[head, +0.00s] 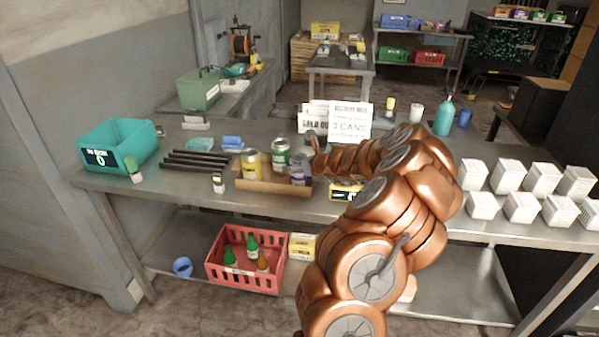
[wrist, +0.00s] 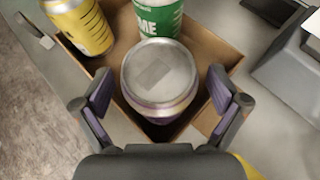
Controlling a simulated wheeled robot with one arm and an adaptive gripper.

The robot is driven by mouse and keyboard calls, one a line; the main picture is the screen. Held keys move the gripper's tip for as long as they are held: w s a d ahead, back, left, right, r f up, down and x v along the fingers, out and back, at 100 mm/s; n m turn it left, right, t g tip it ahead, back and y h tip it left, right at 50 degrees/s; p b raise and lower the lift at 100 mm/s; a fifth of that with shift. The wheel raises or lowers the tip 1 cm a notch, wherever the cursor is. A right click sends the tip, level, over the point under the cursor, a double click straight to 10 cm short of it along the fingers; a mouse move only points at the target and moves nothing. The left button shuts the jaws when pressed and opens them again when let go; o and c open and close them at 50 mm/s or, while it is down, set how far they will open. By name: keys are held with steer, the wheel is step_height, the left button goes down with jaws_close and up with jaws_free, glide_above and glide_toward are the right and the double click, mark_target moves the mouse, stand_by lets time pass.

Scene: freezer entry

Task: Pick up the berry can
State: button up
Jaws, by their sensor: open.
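The berry can, purple with a silver top, stands upright in a shallow cardboard tray; the can (head: 298,170) shows partly behind my arm in the head view. In the wrist view the can (wrist: 160,78) is in the middle, seen from above. My gripper (wrist: 160,98) is open, with one finger on each side of the can and a gap on both sides. A yellow can (head: 251,163) and a green can (head: 281,153) stand in the same tray (head: 262,185). In the wrist view the yellow can (wrist: 80,25) and green can (wrist: 158,18) are just beyond the berry can.
A sign (head: 350,120) stands behind the tray. Black bars (head: 197,161) and a teal bin (head: 118,145) lie to the left. Several white boxes (head: 507,175) fill the right of the table. A red crate (head: 245,262) with bottles is on the lower shelf.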

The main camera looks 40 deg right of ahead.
steer(key=c, duration=1.6)
steer(key=shift+r, duration=0.1)
